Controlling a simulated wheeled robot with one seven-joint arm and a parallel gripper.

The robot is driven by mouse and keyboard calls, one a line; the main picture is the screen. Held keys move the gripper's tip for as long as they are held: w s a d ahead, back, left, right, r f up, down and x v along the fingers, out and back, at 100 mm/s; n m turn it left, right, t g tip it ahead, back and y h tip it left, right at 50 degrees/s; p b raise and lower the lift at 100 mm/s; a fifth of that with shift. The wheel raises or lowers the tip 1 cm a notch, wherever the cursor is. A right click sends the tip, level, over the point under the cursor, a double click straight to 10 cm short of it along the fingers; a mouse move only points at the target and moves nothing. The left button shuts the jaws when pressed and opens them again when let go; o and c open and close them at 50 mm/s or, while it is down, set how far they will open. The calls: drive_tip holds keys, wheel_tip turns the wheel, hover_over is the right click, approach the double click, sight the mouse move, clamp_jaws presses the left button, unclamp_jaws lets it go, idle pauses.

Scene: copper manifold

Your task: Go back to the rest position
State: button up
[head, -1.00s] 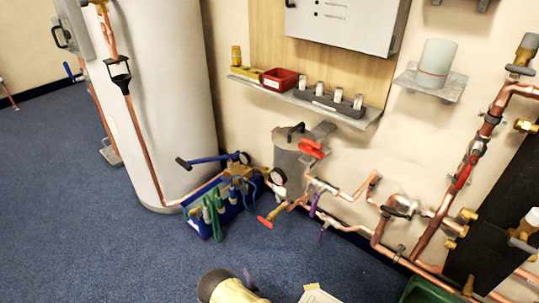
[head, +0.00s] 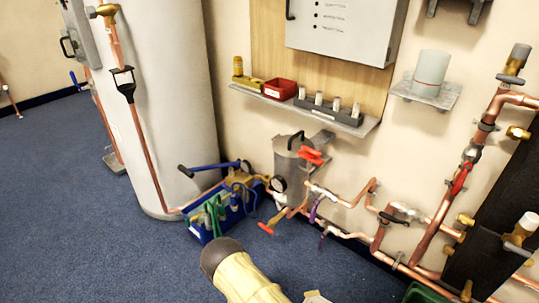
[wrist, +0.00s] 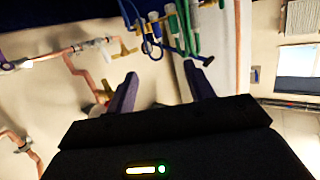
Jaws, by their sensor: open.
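My gripper (wrist: 160,82) shows in the wrist view with two purple fingers spread apart and nothing between them. Beyond the fingers are copper pipes (wrist: 88,45) on the left and hanging green and blue tools (wrist: 180,25) at the top. In the head view, my yellow arm with its dark grey end rises from the bottom edge. The gripper itself cannot be made out there.
The blue tool caddy (head: 228,218) stands on the floor beside the tall white tank (head: 165,100). The copper manifold (head: 345,200) with red and purple handles runs along the wall. A shelf (head: 355,128) carries a red bin (head: 280,89). The carpet (head: 90,220) at left is clear.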

drive_tip(key=w+d+r+m+g+h+p, duration=0.1)
drive_tip(key=w+d+r+g, duration=0.15)
drive_tip(key=r, duration=0.25)
drive_tip(key=w+d+r+m+g+h, duration=0.1)
drive_tip(key=w+d+r, duration=0.2)
drive_tip(key=r, duration=0.3)
drive_tip(key=s+d+r+g+p, duration=0.1)
drive_tip(key=s+d+r+g, duration=0.2)
drive_tip(key=d+r, duration=0.6)
drive_tip(key=s+d+r+g+h+p, duration=0.1)
drive_tip(key=s+d+r+g, duration=0.2)
drive_tip(key=s+d+r, duration=0.55)
drive_tip(key=s+d+r+g+p, duration=0.1)
drive_tip(key=s+d+r+g, duration=0.2)
drive_tip(key=s+r, duration=0.9)
drive_tip(key=w+p+v, duration=0.2)
drive_tip(key=p+v, duration=1.5)
drive_tip(key=p, duration=0.2)
drive_tip(key=w+a+r+p+v, duration=0.1)
drive_tip(key=w+p+v, duration=0.2)
drive_tip(key=p+v, duration=1.4)
drive_tip(key=shift+a+r+p, duration=0.35)
drive_tip(key=shift+r+p, duration=0.05)
drive_tip(key=shift+p, duration=0.45)
drive_tip(key=shift+s, duration=0.15)
